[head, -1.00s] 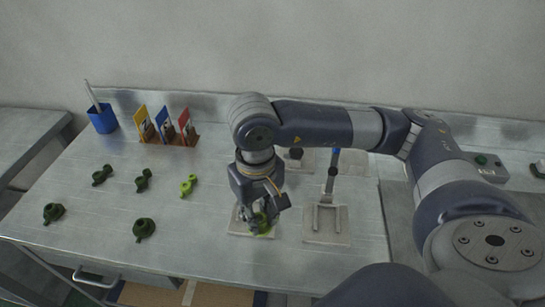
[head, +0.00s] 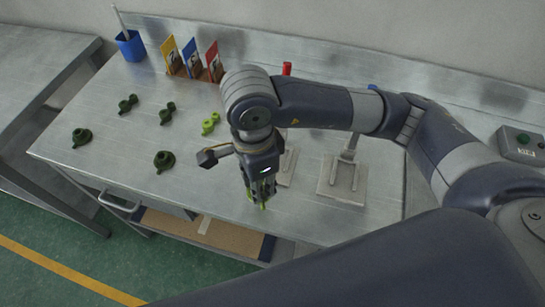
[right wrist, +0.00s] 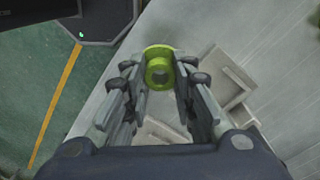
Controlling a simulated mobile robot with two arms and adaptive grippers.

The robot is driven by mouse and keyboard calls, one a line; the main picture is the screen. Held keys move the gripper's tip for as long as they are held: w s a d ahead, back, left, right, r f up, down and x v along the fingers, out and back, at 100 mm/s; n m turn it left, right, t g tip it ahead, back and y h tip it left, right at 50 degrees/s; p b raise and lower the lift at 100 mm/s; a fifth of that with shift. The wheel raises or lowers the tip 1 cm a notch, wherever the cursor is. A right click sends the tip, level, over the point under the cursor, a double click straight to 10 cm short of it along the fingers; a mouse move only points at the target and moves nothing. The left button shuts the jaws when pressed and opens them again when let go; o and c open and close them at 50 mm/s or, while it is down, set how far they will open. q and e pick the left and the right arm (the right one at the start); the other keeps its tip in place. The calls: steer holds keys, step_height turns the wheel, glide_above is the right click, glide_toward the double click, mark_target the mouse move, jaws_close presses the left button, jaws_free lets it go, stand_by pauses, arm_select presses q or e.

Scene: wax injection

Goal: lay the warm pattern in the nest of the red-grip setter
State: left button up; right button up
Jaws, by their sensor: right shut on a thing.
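The warm pattern, a bright yellow-green ring piece (right wrist: 158,70), is between the fingers of my right gripper (right wrist: 155,88), which is shut on it. In the head view my right gripper (head: 262,197) points down near the table's front edge, with a bit of the pattern showing at its tips. The red-grip setter shows its red grip (head: 287,69) behind my arm and part of its pale base (head: 288,168) just right of the gripper; its nest is mostly hidden. A second setter (head: 343,182) with a forked rest stands farther right. My left gripper is not in view.
Another bright green pattern (head: 210,123) and several dark green ones (head: 82,137) lie on the table's left. A card rack (head: 204,76) and a blue cup (head: 131,46) stand at the back left. A control box (head: 522,144) is at the right.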

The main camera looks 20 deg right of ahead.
steer(key=w+d+m+p, duration=0.1)
steer(key=w+d+m, duration=0.1)
steer(key=w, duration=0.1)
steer(key=w+d+f+m+p, duration=0.1)
steer(key=w+d+m+p, duration=0.1)
steer(key=w, duration=0.1)
steer(key=w+d+m+p, duration=0.1)
steer(key=w+d+p, duration=0.1)
steer(key=w, duration=0.2)
steer(key=shift+w+d+f+m, duration=0.1)
steer(key=shift+d+f+m, duration=0.05)
steer(key=shift+m, duration=0.25)
steer(key=shift+w+d+f, duration=0.1)
steer(key=shift+w, duration=0.05)
step_height(320, 180, down, 3)
steer(key=shift+r+p, duration=0.15)
steer(key=shift+p, duration=0.7)
steer(key=shift+f, duration=0.3)
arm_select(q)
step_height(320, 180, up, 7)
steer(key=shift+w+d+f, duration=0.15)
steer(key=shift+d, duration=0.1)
arm_select(e)
steer(key=shift+f, duration=0.1)
